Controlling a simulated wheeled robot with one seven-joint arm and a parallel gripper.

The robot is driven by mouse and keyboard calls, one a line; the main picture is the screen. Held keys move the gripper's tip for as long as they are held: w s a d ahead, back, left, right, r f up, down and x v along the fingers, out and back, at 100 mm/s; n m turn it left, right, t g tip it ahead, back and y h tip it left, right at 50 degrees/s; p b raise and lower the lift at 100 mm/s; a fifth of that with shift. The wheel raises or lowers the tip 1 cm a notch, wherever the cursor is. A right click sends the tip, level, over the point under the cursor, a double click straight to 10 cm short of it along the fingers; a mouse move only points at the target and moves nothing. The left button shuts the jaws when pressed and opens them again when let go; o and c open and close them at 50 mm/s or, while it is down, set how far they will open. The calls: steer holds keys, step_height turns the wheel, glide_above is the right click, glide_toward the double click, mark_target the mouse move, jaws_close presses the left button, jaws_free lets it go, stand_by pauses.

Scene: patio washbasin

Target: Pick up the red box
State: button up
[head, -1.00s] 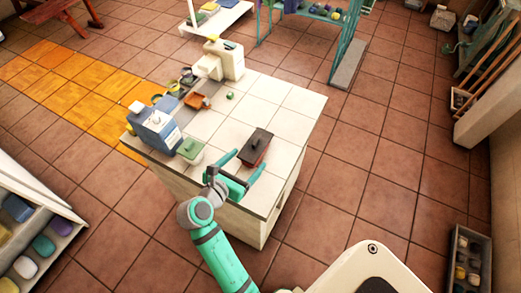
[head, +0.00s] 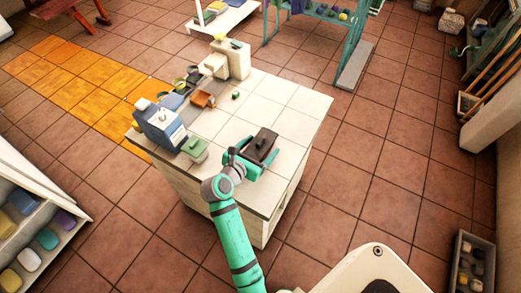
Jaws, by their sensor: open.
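The red box (head: 262,141) stands near the front right of the tiled counter in the head view. It has a dark lid with a small knob, and its red sides are mostly hidden now. My gripper (head: 264,146) is open, with one teal finger along the left of the box and the other along its right. I cannot tell whether either finger touches it. The box appears to rest on the counter.
A green-lidded container (head: 195,150) and a blue container (head: 160,124) stand left of my gripper on the counter (head: 288,112). An orange-brown dish (head: 203,99), a small green item (head: 236,95) and a cream dispenser (head: 230,60) are farther back. The counter's back right is clear.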

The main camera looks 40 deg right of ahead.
steer(key=shift+c, duration=0.7)
steer(key=c, duration=1.1)
steer(key=shift+r, duration=0.1)
